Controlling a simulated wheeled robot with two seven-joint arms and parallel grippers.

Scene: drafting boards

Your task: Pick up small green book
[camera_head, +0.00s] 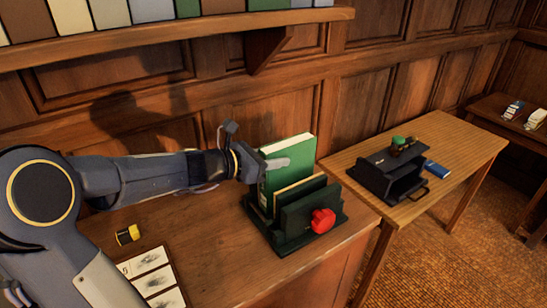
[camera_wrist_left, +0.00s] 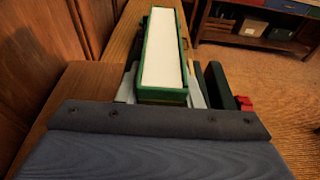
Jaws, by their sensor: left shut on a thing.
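The small green book (camera_head: 293,156) stands upright in a dark green book holder (camera_head: 300,240) on the near desk. My left gripper (camera_head: 262,168) reaches in from the left and is shut on the book's near upper part. In the left wrist view the book (camera_wrist_left: 164,52) shows its white page edges between green covers, with light grey fingers on both sides of its near end. A tan-edged book or board stands beside it in the holder. My right gripper is in neither view.
A red object (camera_head: 322,220) sits at the holder's front. A yellow and black item (camera_head: 128,235) and sketch sheets (camera_head: 152,280) lie on the desk. A second table (camera_head: 440,150) at right bears a black organizer (camera_head: 385,178) and a blue book (camera_head: 432,168). A panelled wall stands behind.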

